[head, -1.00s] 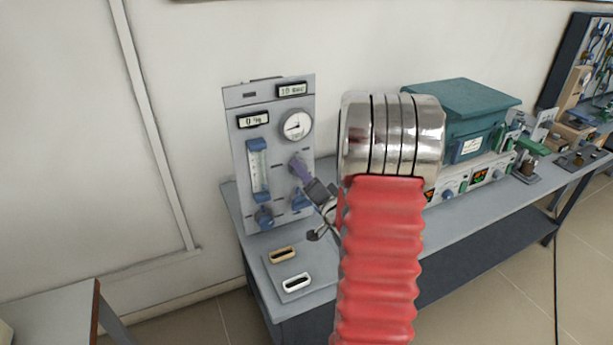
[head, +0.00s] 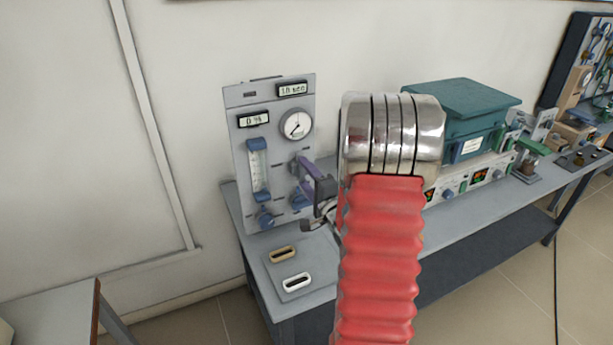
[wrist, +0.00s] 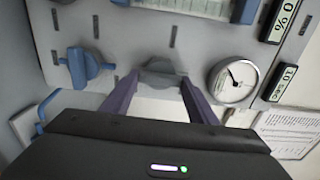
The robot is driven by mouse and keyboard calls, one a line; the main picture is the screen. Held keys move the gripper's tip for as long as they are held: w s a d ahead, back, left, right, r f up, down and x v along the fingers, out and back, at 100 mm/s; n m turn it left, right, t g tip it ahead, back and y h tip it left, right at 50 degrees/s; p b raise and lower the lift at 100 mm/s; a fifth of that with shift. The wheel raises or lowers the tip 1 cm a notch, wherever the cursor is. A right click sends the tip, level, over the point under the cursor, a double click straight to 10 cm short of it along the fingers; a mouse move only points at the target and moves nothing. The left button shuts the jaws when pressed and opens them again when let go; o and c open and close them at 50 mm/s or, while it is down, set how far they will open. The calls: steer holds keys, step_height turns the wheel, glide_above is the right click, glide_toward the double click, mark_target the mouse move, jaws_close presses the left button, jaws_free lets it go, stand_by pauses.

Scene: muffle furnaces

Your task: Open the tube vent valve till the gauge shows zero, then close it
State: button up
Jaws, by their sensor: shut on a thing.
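An upright grey panel (head: 236,150) stands on the bench and carries a round white gauge (head: 297,125). The gauge needle points down and left in the head view; the scale is too small to read, and the dial also shows in the wrist view (wrist: 233,82). My gripper (head: 298,168), with purple fingers, is at the panel just below the gauge. In the wrist view the fingers are closed on the sides of a grey valve knob (wrist: 163,68) on the panel. The knob is mostly hidden in the head view, and no label on it is readable.
The panel also has a flow tube (head: 258,168), a blue knob at lower left (head: 265,219), another blue knob (head: 297,200) below my gripper, and two small displays. A teal furnace (head: 461,110) stands right.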

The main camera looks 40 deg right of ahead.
steer(key=shift+s+d+f, duration=0.15)
steer(key=shift+d+f, duration=0.05)
steer(key=o, duration=0.8)
steer(key=shift+c, duration=0.2)
steer(key=shift+o, duration=1.4)
steer(key=shift+a+r, duration=0.1)
steer(key=shift+a, duration=0.05)
